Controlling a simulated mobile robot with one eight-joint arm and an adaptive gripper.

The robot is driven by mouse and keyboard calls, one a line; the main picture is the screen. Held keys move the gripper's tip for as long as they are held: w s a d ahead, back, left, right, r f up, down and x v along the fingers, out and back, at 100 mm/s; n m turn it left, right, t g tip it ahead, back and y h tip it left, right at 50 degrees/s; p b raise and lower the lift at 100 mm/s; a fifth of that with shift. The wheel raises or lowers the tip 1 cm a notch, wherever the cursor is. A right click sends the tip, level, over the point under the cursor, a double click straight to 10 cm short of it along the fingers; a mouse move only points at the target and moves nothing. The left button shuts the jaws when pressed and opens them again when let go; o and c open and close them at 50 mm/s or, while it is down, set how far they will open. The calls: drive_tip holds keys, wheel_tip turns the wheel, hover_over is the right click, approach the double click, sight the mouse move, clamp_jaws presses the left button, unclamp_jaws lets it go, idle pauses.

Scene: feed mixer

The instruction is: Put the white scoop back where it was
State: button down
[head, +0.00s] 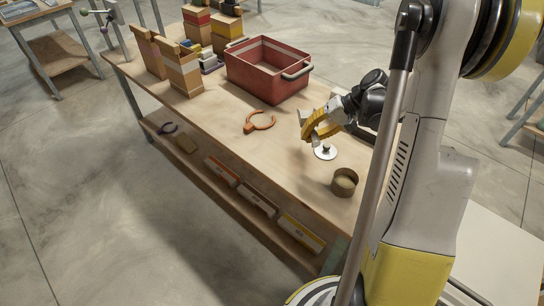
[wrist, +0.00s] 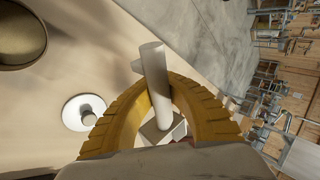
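The white scoop (wrist: 154,65) is between the curved yellow fingers of my gripper (wrist: 160,88) in the wrist view. The fingertips close in on its pale handle from both sides, and a boxy part of it shows nearer the palm. In the head view my gripper (head: 312,128) is above the right half of the wooden table (head: 215,112). A small pale part of the scoop (head: 304,116) shows beside the fingers. The rest of it is hidden by them.
A white disc with a knob (head: 325,152) lies below my gripper, and a round brown container (head: 344,183) stands nearer the right end. A red bin (head: 268,72) and several bags and boxes (head: 182,70) stand farther back.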

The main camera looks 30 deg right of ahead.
drive_tip(key=b, duration=0.4)
hover_over(263, 169)
drive_tip(key=s+d, duration=0.1)
drive_tip(key=d, duration=0.1)
drive_tip(key=f, duration=0.7)
drive_tip(key=shift+s+d, duration=0.15)
drive_tip(key=shift+s, duration=0.05)
drive_tip(key=shift+f+b, duration=1.1)
drive_tip(key=shift+f, duration=0.85)
drive_tip(key=shift+f+b, duration=0.65)
drive_tip(key=c, duration=1.6)
unclamp_jaws()
drive_tip(key=shift+r, duration=0.1)
